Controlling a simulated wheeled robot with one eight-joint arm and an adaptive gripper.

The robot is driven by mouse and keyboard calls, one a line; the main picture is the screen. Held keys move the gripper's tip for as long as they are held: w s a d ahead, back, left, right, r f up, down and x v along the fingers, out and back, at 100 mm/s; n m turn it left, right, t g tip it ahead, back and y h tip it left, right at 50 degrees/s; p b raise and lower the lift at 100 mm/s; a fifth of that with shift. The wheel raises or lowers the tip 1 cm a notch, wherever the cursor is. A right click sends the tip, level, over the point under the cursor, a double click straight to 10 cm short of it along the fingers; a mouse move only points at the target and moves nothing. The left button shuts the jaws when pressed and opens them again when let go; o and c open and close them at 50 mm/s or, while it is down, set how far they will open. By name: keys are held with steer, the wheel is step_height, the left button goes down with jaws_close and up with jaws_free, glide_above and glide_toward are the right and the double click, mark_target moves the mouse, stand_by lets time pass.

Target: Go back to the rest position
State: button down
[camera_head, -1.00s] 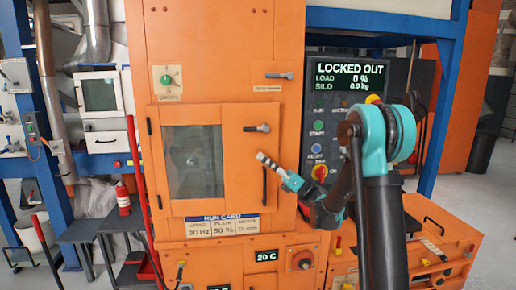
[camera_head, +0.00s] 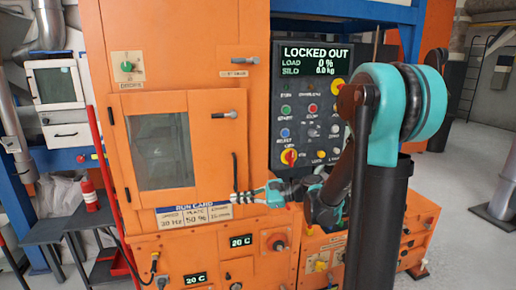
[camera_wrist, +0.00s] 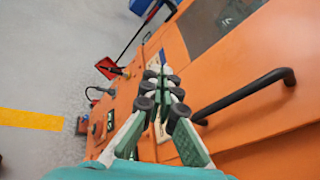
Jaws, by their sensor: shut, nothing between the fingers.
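My gripper (camera_head: 238,198) is shut and empty. In the head view it points left, in front of the orange cabinet, just below the lower right corner of the windowed door (camera_head: 160,150). In the wrist view the closed fingers of my gripper (camera_wrist: 158,82) lie over the run card and orange panel, beside the dark door handle (camera_wrist: 245,95). I cannot tell whether the fingers touch the cabinet.
A control panel (camera_head: 310,115) reading LOCKED OUT stands right of the door. Open grey floor (camera_head: 463,180) lies at the right.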

steer(key=s+d+f+n+h, duration=0.4)
steer(key=s+d+f+h, duration=0.1)
steer(key=d, duration=0.3)
steer(key=s+d+f+n+t+h, duration=0.1)
steer(key=s+d+f+n+h, duration=0.4)
steer(key=d, duration=0.4)
steer(key=s+d+f+n+t+h, duration=0.1)
steer(key=s+d+f+n+h, duration=0.3)
steer(key=d+f, duration=0.3)
steer(key=shift+s+d+n+h, duration=0.3)
steer(key=shift+s+d+h, duration=0.4)
steer(key=shift+s+d, duration=0.15)
